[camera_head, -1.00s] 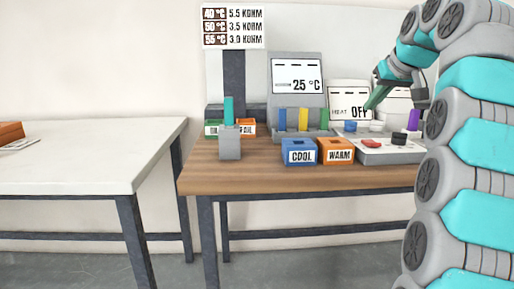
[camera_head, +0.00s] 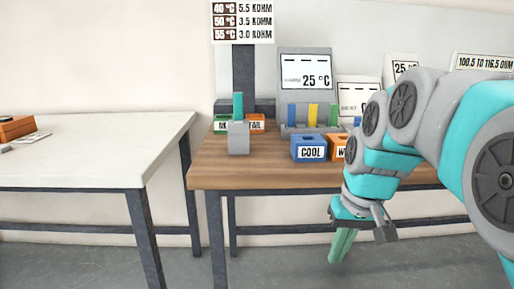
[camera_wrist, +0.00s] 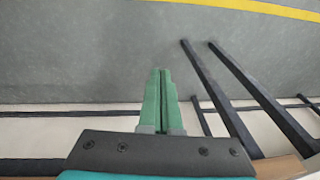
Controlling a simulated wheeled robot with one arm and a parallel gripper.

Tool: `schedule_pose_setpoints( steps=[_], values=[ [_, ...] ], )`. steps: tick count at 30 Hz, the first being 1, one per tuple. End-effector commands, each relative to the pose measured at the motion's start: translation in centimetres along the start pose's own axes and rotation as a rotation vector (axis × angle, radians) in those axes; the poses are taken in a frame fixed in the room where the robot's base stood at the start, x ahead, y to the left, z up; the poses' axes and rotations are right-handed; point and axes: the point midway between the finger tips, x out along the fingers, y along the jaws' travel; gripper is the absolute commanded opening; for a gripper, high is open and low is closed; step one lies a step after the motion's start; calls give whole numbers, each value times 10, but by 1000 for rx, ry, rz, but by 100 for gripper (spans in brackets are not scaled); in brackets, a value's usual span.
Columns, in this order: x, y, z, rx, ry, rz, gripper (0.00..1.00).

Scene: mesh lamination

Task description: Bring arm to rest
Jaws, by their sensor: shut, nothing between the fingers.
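My gripper (camera_head: 341,246) hangs at the end of my grey and teal arm, in front of the wooden table's front edge and below its top. Its green fingers point down toward the floor. In the wrist view the two green fingers (camera_wrist: 160,98) lie side by side, closed together with nothing between them. The arm bends over and hides the right part of the wooden table.
The wooden table (camera_head: 220,170) bears a blue COOL box (camera_head: 308,149), an orange box (camera_head: 338,148), a grey block (camera_head: 238,138) with a teal piece and a 25 °C display (camera_head: 306,72). A white table (camera_head: 90,150) stands left. The grey floor (camera_wrist: 90,50) below my gripper looks clear.

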Motion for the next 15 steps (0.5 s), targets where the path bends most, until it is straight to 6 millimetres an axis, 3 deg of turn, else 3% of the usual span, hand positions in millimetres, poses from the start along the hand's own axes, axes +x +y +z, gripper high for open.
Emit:
schedule_pose_setpoints(
  steps=[1, 9, 15],
  values=[
    [13, -2, 24, -1, -36, 9, 0],
    [73, -1, 142, 9, -193, 66, 0],
    [104, 6, 209, 14, -276, 99, 0]
  ],
)
